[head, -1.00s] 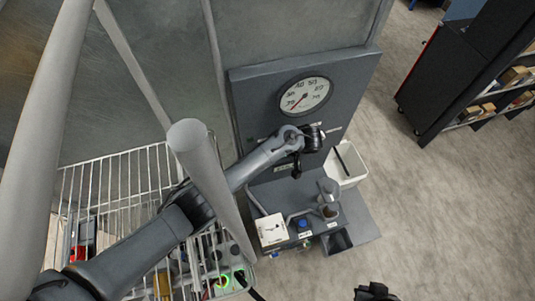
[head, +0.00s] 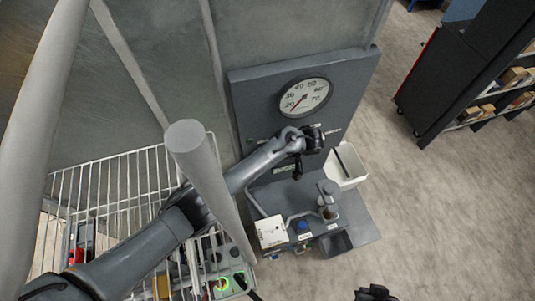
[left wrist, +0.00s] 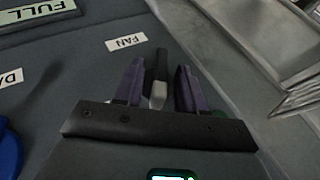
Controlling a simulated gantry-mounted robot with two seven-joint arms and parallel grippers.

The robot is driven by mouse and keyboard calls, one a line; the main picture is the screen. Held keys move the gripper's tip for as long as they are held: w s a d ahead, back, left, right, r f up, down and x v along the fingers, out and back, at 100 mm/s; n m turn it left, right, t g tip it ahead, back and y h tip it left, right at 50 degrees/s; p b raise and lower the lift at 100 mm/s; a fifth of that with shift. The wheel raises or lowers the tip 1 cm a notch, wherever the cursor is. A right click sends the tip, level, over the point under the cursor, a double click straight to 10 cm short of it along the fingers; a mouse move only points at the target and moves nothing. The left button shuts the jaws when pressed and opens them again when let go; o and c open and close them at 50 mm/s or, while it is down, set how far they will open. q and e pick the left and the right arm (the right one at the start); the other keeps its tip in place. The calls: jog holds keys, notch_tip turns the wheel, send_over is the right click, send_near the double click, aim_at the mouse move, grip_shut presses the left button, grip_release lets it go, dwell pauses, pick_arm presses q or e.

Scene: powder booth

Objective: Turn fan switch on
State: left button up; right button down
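The fan switch (left wrist: 157,82) is a dark lever with a light grey end, beside a white "FAN" label (left wrist: 126,42) on the grey panel. In the left wrist view, my left gripper (left wrist: 158,80) is open, with one finger on each side of the lever and a visible gap to both. In the head view, my left gripper (head: 313,139) is at the panel (head: 255,95) below the round gauge; it hides the switch there. My right gripper (head: 375,293) shows only partly at the bottom edge, and its fingers cannot be made out.
The gauge (head: 305,97) is above my left gripper. A white bin (head: 346,168) stands at the right. A wire basket (head: 110,190) is under my left arm.

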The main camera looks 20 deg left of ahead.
pick_arm(q)
jog(key=p+v, duration=0.2)
jog(key=v, duration=0.8)
jog(key=shift+d+r, duration=0.2)
jog(key=shift+r, duration=0.05)
